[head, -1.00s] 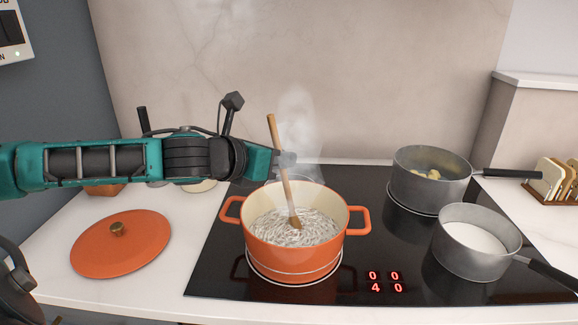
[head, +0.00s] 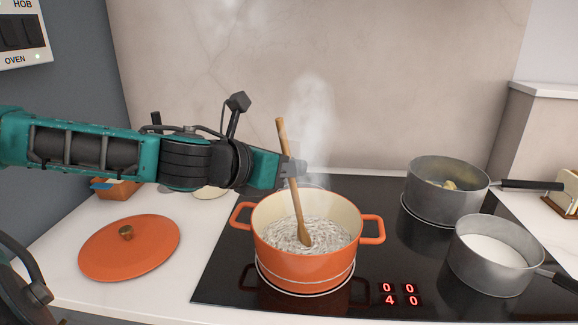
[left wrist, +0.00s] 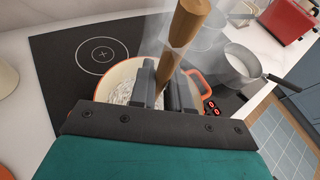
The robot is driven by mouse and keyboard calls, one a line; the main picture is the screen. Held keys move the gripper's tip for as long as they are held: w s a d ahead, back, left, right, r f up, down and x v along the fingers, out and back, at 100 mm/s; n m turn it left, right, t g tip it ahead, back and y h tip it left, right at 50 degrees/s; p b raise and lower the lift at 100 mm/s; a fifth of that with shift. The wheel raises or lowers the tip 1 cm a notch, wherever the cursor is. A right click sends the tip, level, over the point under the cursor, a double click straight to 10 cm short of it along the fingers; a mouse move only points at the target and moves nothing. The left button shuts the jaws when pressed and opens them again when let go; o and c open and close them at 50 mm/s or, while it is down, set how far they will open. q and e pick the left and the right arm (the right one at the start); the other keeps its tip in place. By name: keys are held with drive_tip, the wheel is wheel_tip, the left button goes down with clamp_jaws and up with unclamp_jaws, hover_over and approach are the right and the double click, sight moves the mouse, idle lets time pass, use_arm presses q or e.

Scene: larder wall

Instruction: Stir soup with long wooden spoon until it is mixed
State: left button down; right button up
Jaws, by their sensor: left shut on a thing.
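An orange pot (head: 307,268) stands on the black hob, with pale, streaky, steaming soup (head: 320,232) in it. My left gripper (head: 293,168) is shut on the long wooden spoon (head: 281,133) above the pot's back rim. In the left wrist view the spoon handle (left wrist: 186,25) rises between the fingers (left wrist: 160,88), and the pot rim (left wrist: 117,72) shows below. The lowest part of the spoon is hidden in the soup. My right gripper is not in view.
An orange lid (head: 130,248) lies on the white counter at left. A grey pan (head: 440,195) with yellowish pieces and a grey pan with white contents (head: 490,270) stand right of the pot. A red display (head: 400,294) glows on the hob (head: 225,285).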

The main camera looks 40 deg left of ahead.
sight(281, 141)
use_arm(q)
drive_tip(key=shift+s+a+r+p, duration=0.1)
drive_tip(key=shift+s+r+p, duration=0.1)
drive_tip(key=shift+r+p, duration=0.8)
drive_tip(key=shift+s+a+r+p, duration=0.15)
drive_tip(key=shift+r+p, duration=0.45)
drive_tip(key=shift+r, duration=0.7)
drive_tip(key=shift+s+a+r, duration=0.1)
drive_tip(key=shift+s+r, duration=0.05)
drive_tip(key=shift+r, duration=0.65)
drive_tip(key=shift+s+r, duration=0.2)
drive_tip(key=shift+r, duration=0.65)
drive_tip(key=shift+s+a+r, duration=0.1)
drive_tip(key=shift+s+r, duration=0.05)
drive_tip(key=shift+r, duration=0.65)
drive_tip(key=shift+r, duration=2.5)
drive_tip(key=shift+f, duration=0.1)
